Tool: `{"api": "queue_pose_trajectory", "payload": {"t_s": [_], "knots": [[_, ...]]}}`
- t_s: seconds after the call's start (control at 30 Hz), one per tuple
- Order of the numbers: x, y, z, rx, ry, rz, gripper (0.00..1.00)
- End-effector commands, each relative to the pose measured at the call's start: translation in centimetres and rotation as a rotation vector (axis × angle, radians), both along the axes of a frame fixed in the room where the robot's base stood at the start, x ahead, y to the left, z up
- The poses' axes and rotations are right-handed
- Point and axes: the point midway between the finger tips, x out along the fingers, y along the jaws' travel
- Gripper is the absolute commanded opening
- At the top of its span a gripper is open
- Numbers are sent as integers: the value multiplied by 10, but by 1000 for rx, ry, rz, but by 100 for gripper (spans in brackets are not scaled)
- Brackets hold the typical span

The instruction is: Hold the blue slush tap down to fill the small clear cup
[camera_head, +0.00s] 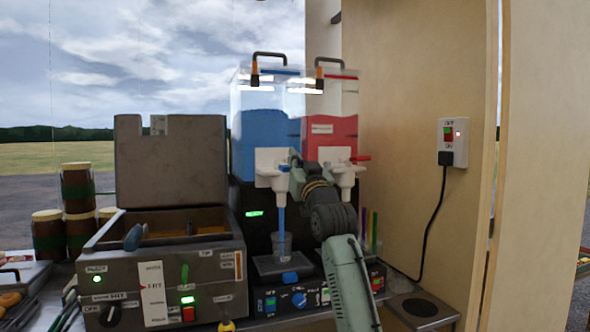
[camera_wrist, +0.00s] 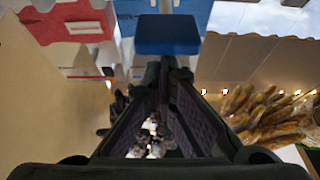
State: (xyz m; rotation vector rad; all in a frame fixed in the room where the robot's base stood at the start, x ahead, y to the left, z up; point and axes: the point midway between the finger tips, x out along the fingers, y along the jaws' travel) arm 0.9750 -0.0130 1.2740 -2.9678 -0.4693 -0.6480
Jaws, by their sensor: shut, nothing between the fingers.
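The blue slush tank (camera_head: 262,135) stands at the back centre, with its white tap housing (camera_head: 270,160) on the front. A thin blue stream (camera_head: 282,213) runs from its spout into the small clear cup (camera_head: 281,244) on the drip tray below. How full the cup is cannot be made out. My gripper (camera_head: 294,166) is shut and empty at the blue tap and partly hides its lever. In the wrist view my shut fingertips (camera_wrist: 166,66) are at the edge of the blue tap handle (camera_wrist: 168,35). They look in contact with it.
The red slush tank (camera_head: 331,130) and its red tap lever (camera_head: 360,158) are close on the right of my gripper. A grey fryer (camera_head: 166,285) with a raised lid (camera_head: 171,160) stands at left. Jars (camera_head: 78,188) are stacked beyond it. A wall socket (camera_head: 453,142) is at right.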

Motion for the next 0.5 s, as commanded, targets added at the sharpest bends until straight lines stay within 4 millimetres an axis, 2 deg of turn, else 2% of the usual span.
{"api": "queue_pose_trajectory", "payload": {"t_s": [0.17,0.37,0.5], "knots": [[-7,0,-13,0,0,1,0],[-7,0,-31,38,-109,1,0],[-9,-1,-25,39,-122,-1,0]]}}
